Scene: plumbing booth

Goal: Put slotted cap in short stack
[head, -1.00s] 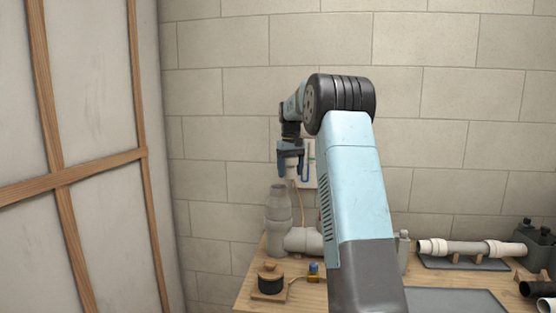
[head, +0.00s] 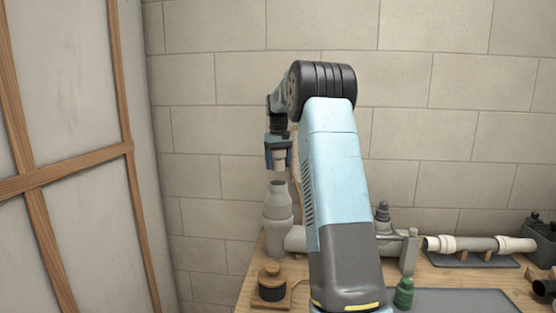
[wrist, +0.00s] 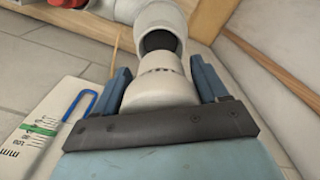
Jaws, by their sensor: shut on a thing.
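My gripper (head: 278,156) is shut on the slotted cap (head: 279,155), a pale piece between its blue fingers. In the wrist view, the cap (wrist: 158,90) shows as a cream, rounded piece with small dark slots around its far edge. The short stack (head: 278,207) is a grey upright pipe fitting with an open top, at the table's back left. The cap is above the stack's mouth and apart from it. In the wrist view, the stack's open dark mouth (wrist: 160,40) lies just beyond the cap.
A black pot with a wooden lid (head: 271,283) stands in front of the stack. A green bottle (head: 404,292) is beside my arm. A pipe on supports (head: 480,246) lies at right. A blue hook and a marked gauge card (wrist: 40,130) hang on the wall.

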